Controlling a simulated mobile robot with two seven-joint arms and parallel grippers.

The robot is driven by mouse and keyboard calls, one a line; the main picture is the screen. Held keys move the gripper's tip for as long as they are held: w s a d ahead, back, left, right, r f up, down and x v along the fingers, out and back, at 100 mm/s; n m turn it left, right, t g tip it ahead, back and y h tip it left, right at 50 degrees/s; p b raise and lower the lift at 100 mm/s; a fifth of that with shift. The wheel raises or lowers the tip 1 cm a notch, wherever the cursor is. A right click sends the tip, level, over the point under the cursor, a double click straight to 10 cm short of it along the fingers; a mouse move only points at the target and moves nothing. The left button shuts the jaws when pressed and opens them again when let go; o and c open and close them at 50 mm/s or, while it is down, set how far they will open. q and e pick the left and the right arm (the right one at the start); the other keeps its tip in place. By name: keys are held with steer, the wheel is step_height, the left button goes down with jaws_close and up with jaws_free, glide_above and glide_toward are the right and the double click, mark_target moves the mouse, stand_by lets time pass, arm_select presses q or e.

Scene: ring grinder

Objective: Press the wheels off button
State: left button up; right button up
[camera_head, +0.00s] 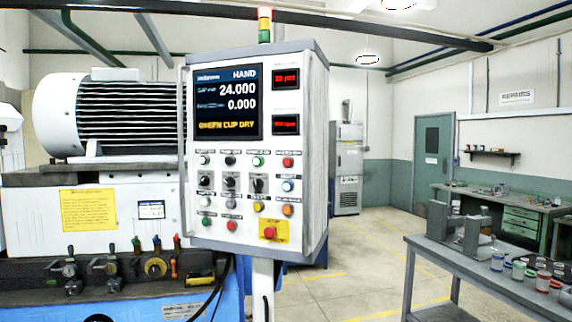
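The control panel (257,155) of the grinder stands upright in the middle of the view, on a white post. Its lower half carries rows of small coloured buttons and black rotary switches (231,182). A red button (288,162), a blue-ringed button (288,186) and an orange button (288,210) form the right column. A green button (207,221) and a red button (231,226) sit in the bottom row. A larger red button (269,232) sits on a yellow plate. The labels are too small to read, so I cannot tell which is wheels off. Neither gripper shows.
The grinder with its large motor (108,112) and levers (155,266) fills the left. A grey table (455,262) with fixtures and small jars (543,281) stands at the right front. A workbench (525,217) is behind it. Open floor (362,262) lies right of the panel.

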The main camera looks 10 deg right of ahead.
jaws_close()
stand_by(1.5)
